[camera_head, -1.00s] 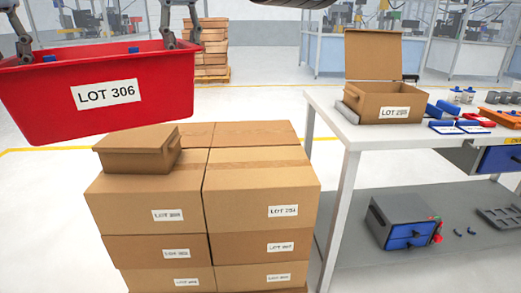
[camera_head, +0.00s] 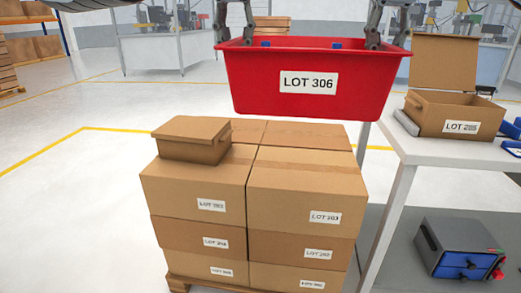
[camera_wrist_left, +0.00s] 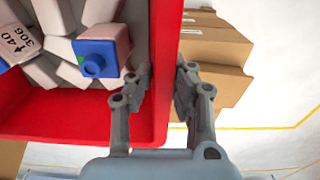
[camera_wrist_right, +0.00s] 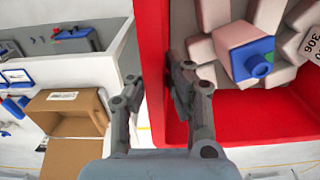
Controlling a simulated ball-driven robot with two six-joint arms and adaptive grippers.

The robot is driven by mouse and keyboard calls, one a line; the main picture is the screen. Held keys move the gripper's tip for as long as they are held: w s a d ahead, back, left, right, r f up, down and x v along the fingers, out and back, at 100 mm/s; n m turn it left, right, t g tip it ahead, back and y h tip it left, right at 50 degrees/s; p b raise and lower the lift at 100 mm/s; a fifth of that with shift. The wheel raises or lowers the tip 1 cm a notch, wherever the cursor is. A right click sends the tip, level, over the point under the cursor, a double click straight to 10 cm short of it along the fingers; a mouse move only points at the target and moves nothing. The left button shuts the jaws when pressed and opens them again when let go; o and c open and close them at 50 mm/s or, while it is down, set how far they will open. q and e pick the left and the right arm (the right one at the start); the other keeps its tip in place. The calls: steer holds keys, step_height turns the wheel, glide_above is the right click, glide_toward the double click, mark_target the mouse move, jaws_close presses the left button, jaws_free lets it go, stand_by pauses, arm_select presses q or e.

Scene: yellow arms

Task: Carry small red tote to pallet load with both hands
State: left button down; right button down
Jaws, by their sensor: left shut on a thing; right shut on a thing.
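The small red tote (camera_head: 310,105), labelled LOT 306, hangs level in the air in the head view, above and behind the right part of the pallet load (camera_head: 305,187). My left gripper (camera_head: 236,40) is shut on the tote's left wall, and in the left wrist view (camera_wrist_left: 160,85) its fingers straddle that red wall. My right gripper (camera_head: 384,38) is shut on the tote's right wall, also seen in the right wrist view (camera_wrist_right: 160,80). The load is stacked brown cartons on a wooden pallet (camera_head: 180,282).
The load's right top is bare. A white table (camera_head: 420,150) with an open carton (camera_head: 455,115) stands close on the right. Floor at left is clear.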

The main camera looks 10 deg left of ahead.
arm_select(q)
steer(key=shift+a, duration=0.45)
arm_select(e)
steer(key=shift+d, duration=0.35)
